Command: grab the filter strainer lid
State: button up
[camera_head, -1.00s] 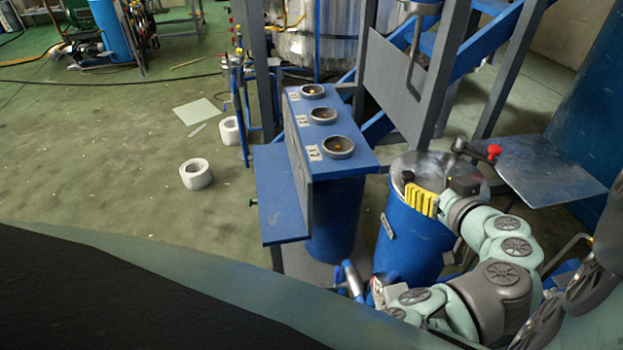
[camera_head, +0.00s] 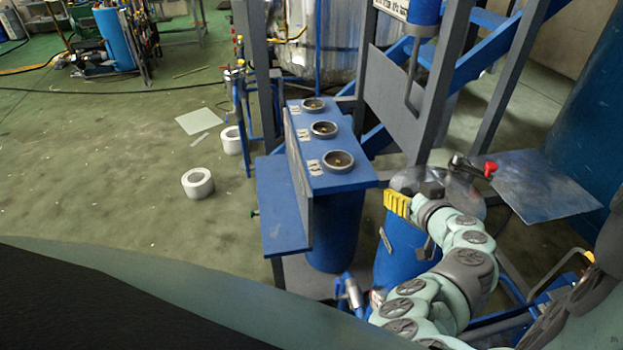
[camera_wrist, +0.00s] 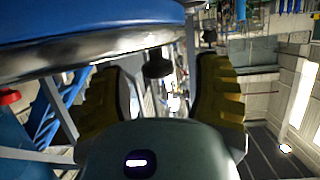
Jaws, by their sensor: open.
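The filter strainer lid (camera_head: 460,184) is a round, shiny metal disc on top of the blue strainer vessel (camera_head: 398,258). My gripper (camera_head: 397,203) has yellow ribbed fingers and is at the lid's left front edge in the head view. In the wrist view my gripper (camera_wrist: 160,90) is open, with its two fingers spread. A black knob (camera_wrist: 157,66) shows between them, beside the lid's metal rim (camera_wrist: 100,63). Nothing is visibly held. My wrist and arm hide part of the lid and vessel in the head view.
A blue stand (camera_head: 318,170) with several round cups is left of the lid. A red-knobbed lever (camera_head: 490,168) and a flat metal plate (camera_head: 545,185) are at its right. Grey frame posts (camera_head: 440,80) rise behind. Open floor (camera_head: 110,190) lies left.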

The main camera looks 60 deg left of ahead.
jog(key=shift+w+a+f, duration=0.25)
jog(key=shift+w+a, duration=0.05)
jog(key=shift+a, duration=0.25)
grip_shut()
dwell(0.4)
